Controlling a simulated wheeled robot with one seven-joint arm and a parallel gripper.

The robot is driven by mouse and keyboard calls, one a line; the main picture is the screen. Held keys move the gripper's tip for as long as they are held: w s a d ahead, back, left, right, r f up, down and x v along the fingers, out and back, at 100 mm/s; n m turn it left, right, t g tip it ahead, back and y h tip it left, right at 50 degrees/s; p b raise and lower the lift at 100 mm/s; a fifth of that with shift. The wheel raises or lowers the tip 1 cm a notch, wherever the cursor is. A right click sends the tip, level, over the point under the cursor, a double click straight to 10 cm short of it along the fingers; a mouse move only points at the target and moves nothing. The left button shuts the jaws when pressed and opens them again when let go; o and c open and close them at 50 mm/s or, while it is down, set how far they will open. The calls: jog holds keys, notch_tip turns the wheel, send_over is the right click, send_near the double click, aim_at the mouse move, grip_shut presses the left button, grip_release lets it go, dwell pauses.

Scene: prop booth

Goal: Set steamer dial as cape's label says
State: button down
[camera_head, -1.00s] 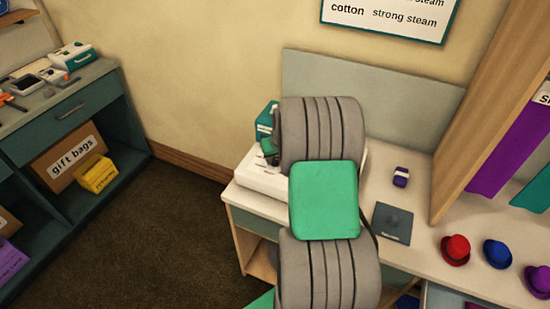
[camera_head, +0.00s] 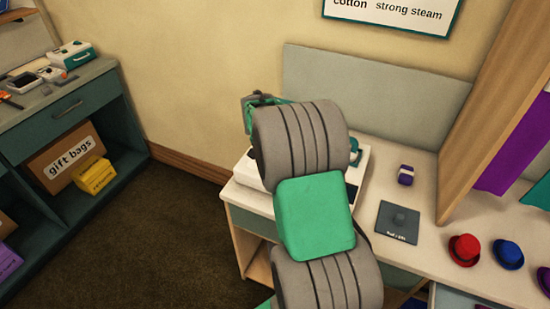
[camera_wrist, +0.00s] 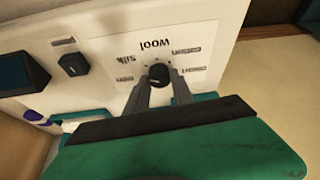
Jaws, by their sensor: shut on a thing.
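The white steamer stands on the counter in the head view (camera_head: 358,172), largely hidden by my arm. In the wrist view its white panel (camera_wrist: 110,57) appears upside down, with a black dial (camera_wrist: 158,73) ringed by small labels. "wool" and "silk" are legible; the dial's pointer is too small to tell. My gripper (camera_wrist: 157,88) has its two grey fingers shut on the dial, one at each side. A purple cloth that may be the cape (camera_head: 508,150) hangs at the right; its label is not readable.
A wall sign (camera_head: 390,12) reads "cotton strong steam", with its top cut off. On the counter are a purple-and-white item (camera_head: 406,175), a grey plate (camera_head: 398,222) and several small hats, including a red one (camera_head: 464,249). A wooden upright (camera_head: 490,110) stands at the right.

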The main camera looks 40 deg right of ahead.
jog(key=shift+m+g+b, duration=0.35)
jog(key=shift+m+g, duration=0.05)
jog(key=shift+m, duration=0.6)
jog(key=c, duration=1.1)
grip_release()
jog(key=shift+r, duration=0.1)
jog(key=v, duration=0.7)
jog(key=shift+a+r+b, duration=0.2)
jog(key=shift+r+b, duration=0.05)
jog(key=shift+b, duration=0.2)
